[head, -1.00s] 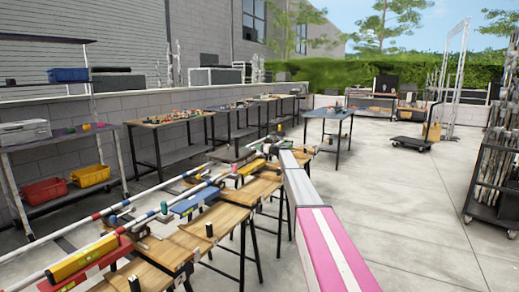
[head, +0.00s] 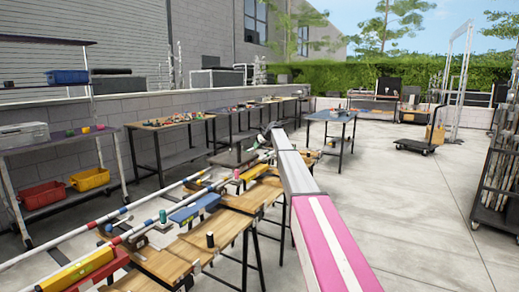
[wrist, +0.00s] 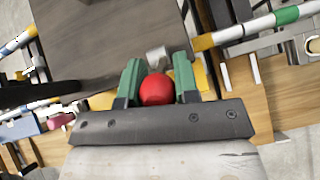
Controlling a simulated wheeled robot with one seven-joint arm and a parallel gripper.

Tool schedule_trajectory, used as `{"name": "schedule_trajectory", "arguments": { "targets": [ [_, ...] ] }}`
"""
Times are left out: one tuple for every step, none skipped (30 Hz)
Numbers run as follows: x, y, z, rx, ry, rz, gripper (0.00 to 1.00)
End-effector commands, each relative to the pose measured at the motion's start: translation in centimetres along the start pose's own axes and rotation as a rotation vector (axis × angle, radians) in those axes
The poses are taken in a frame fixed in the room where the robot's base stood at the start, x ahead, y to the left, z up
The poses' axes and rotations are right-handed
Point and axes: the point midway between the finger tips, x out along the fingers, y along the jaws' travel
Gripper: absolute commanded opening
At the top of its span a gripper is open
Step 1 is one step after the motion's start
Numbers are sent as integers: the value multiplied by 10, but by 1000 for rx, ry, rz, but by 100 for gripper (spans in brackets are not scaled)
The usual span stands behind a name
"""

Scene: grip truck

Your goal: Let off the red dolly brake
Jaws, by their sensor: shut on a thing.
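In the wrist view a red ball knob (wrist: 157,90), which looks like the brake's handle, sits between the two green fingers of my gripper (wrist: 157,74). The fingers are shut on it. A short silver cylinder (wrist: 158,54) shows just beyond the knob. A dark grey dolly deck (wrist: 100,35) fills the upper left of the wrist view. In the head view my gripper (head: 268,133) is small and far off at the end of my arm, close to the dolly deck (head: 232,158). The knob cannot be made out there.
Two banded rails (head: 150,222) run along wooden tables (head: 220,228) on the left. A yellow block (wrist: 202,76) lies beside the fingers. Loaded benches (head: 170,122) line the wall. A rack of poles (head: 497,185) stands at right. The concrete floor (head: 420,215) between is open.

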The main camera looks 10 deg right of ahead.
Motion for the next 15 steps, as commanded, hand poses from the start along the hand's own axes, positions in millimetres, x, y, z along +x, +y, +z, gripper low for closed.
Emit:
{"name": "schedule_trajectory", "arguments": {
  "targets": [
    [2, 0, 6, -5, 41, -8, 0],
    [2, 0, 8, -7, 68, -12, 0],
    [3, 0, 10, -9, 102, -20, 0],
    [4, 0, 11, -10, 128, -24, 0],
    [4, 0, 12, -13, 151, -29, 0],
    [5, 1, 14, -15, 183, -34, 0],
    [6, 1, 15, -16, 205, -39, 0],
    [7, 2, 16, -18, 228, -43, 0],
    [8, 2, 18, -20, 255, -48, 0],
    [9, 3, 18, -21, 274, -51, 0],
    [10, 3, 19, -22, 293, -55, 0],
    [11, 3, 20, -23, 315, -59, 0],
    [11, 3, 20, -25, 332, -62, 0],
    [12, 3, 21, -26, 347, -64, 0],
    [12, 3, 22, -27, 364, -68, 0]
  ]
}}
